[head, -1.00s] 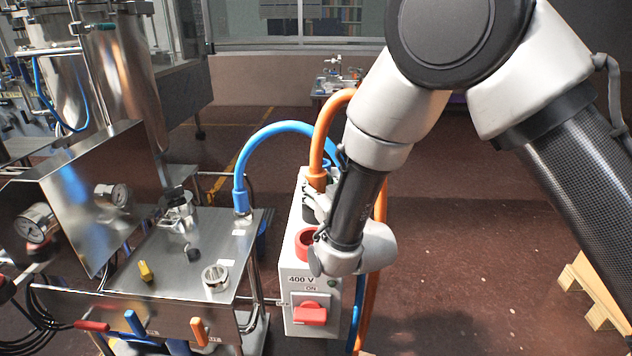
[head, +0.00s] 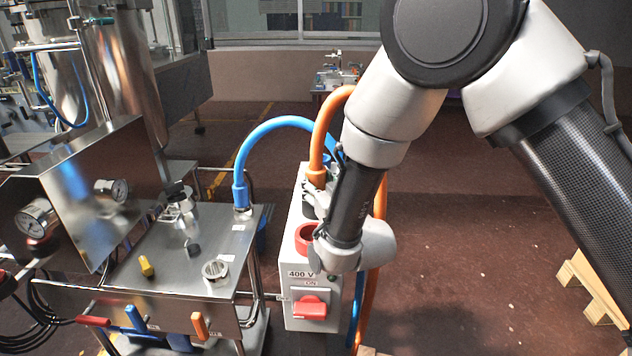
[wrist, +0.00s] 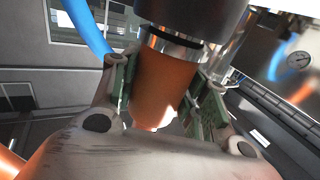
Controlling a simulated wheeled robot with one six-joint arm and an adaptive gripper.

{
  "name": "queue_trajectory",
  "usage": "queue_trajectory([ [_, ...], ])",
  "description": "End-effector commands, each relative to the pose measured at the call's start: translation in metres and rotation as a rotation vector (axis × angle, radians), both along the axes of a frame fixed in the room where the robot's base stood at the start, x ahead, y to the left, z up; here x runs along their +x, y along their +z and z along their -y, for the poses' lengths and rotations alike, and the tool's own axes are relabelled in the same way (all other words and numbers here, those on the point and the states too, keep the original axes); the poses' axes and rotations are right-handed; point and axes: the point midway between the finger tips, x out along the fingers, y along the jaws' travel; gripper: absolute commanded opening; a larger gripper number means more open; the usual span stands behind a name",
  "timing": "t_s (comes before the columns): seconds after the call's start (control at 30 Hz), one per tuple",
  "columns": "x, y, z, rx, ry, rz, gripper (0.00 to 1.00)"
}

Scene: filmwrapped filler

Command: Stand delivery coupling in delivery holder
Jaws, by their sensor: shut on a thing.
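The coupling is on the end of the orange hose (head: 331,112). Its orange sleeve (wrist: 160,90) runs into a bright metal collar (wrist: 172,43) and a black cylindrical body (wrist: 195,12) in the wrist view. My gripper (wrist: 158,92) is shut on the orange sleeve, one finger on each side. In the head view my gripper (head: 316,192) is partly hidden by my wrist, beside the coupling above the grey box. An empty upright steel ring (head: 215,270) stands on the steel table; it may be the delivery holder, but its label is unreadable.
The grey 400 V box (head: 298,262) with a red ring (head: 305,237) and red switch (head: 311,307) stands below my wrist. A blue hose (head: 241,185) ends on the steel table (head: 180,268). Gauges and a yellow knob (head: 147,266) are left.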

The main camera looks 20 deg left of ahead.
Motion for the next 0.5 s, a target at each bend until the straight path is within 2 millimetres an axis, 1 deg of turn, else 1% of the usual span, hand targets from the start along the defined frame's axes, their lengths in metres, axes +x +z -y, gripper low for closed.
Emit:
queue_trajectory([
  [0.3,-0.0001,-0.0018,0.0,-0.001,0.001,-0.002,0.05],
  [0.33,-0.0001,-0.0019,0.0,-0.001,0.001,-0.002,0.48],
  [0.43,-0.0001,-0.0019,0.0,-0.001,0.0,-0.002,0.66],
  [0.47,-0.0001,-0.0019,0.0,-0.001,0.0,-0.002,0.69],
  [0.5,-0.0001,-0.0018,0.0,-0.001,0.0,-0.002,0.69],
])
